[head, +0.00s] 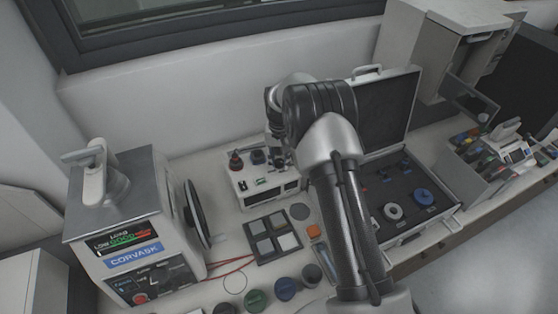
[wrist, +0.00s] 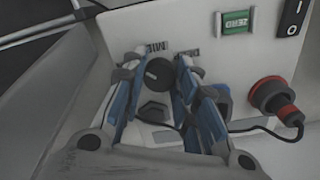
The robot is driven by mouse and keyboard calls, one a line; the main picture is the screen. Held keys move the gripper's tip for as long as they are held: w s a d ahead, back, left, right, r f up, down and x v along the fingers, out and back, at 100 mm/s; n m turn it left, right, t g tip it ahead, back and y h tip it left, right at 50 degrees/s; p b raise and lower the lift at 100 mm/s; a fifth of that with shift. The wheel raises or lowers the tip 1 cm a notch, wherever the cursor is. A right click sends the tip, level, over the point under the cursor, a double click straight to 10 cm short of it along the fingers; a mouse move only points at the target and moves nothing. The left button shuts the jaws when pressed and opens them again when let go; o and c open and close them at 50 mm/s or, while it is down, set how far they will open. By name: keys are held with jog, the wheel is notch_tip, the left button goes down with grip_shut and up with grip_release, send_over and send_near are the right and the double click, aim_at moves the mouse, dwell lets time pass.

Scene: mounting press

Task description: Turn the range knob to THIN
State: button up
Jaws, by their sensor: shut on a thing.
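The range knob (wrist: 158,72) is a round black knob on the pale face of the gauge box in the wrist view. My gripper (wrist: 156,68) has its two blue-padded fingers on either side of it, shut on the knob. Small dark printed labels sit by the fingertips, partly covered and too blurred to read surely, so I cannot tell which setting the knob points to. In the head view the white gauge box (head: 250,202) stands on the bench, and my arm hides the knob there.
A green ZERO button (wrist: 237,20), a black rocker switch (wrist: 293,16) and a red-and-black plug (wrist: 275,98) with a cable are beside the knob. An open case (head: 425,226) lies right of the box. A CORVASK machine (head: 132,232) stands left.

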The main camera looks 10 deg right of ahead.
aim_at(279, 162)
jog(key=shift+n, duration=1.2)
jog(key=o, duration=1.1)
jog(key=shift+c, duration=0.2)
notch_tip(279, 162, up, 12)
